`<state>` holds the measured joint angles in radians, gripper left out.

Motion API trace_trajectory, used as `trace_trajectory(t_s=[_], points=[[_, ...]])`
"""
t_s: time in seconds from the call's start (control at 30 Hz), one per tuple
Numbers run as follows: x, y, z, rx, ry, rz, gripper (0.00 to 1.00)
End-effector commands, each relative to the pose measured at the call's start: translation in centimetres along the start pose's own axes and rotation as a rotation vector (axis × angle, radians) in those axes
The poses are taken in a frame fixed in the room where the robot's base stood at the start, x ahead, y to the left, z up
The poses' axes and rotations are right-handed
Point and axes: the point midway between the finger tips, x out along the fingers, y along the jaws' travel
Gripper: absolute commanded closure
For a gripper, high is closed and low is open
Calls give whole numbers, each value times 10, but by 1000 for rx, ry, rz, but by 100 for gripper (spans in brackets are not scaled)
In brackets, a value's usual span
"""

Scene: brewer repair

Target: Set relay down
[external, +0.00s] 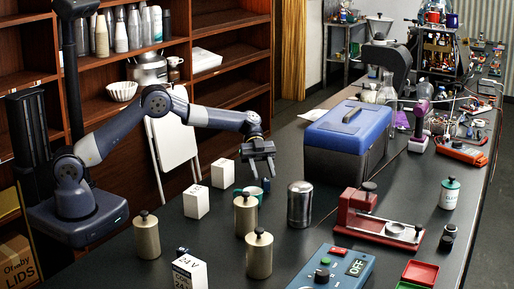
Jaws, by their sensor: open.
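My gripper (261,172) is open above the dark bench, its fingers pointing down with nothing visible between them. A white block (222,173) stands to its left, and another white block (196,201) stands nearer the camera. A third white block (189,273) at the front carries dark print that seems to include "24V". A small dark blue piece (266,185) stands just below the gripper, beside a green and white round thing (250,193). I cannot tell for certain which of these is the relay; the fingers appear apart from all of them.
Several brass canisters (259,254) and a steel cylinder (300,204) stand nearby. A blue toolbox (345,140) stands behind right. A red fixture (376,217) and a blue switch box (335,273) occupy the right front. Bare bench (217,232) shows between the blocks and canisters.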

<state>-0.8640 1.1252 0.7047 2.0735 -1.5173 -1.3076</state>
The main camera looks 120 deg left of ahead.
Motion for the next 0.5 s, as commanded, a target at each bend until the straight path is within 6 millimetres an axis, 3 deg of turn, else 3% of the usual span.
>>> trace_trajectory(t_s=[0.2,0.5], points=[[-49,-1,1,1,-2,-4,59],[-83,0,0,1,-1,0,59]])
